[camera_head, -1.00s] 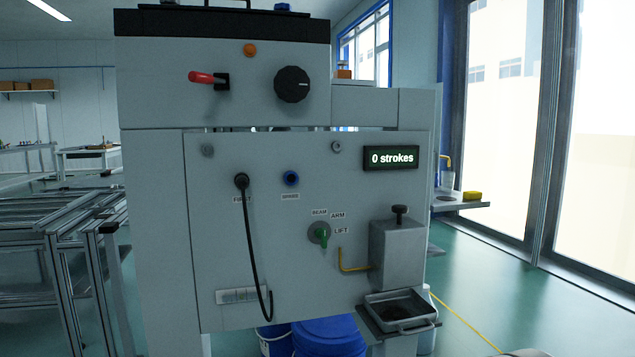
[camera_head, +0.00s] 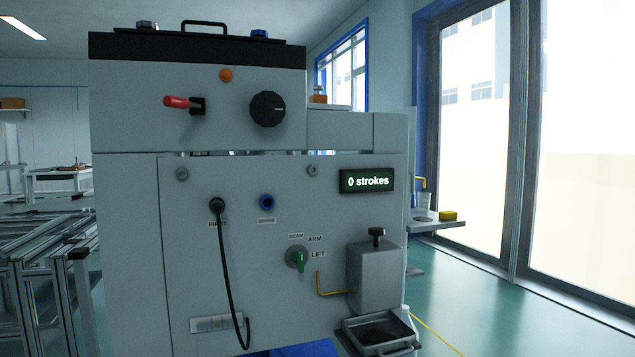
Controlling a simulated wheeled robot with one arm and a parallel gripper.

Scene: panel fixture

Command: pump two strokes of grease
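The grey grease pump box (camera_head: 374,277) is fixed at the lower right of the panel, with a black knob (camera_head: 376,236) standing upright on top. A yellow bent pipe (camera_head: 333,288) comes out of its left side. The display (camera_head: 367,180) above it reads "0 strokes". A dark tray (camera_head: 381,334) sits below the pump box. My gripper is not in view.
A red lever (camera_head: 178,102) and black dial (camera_head: 267,108) are above.

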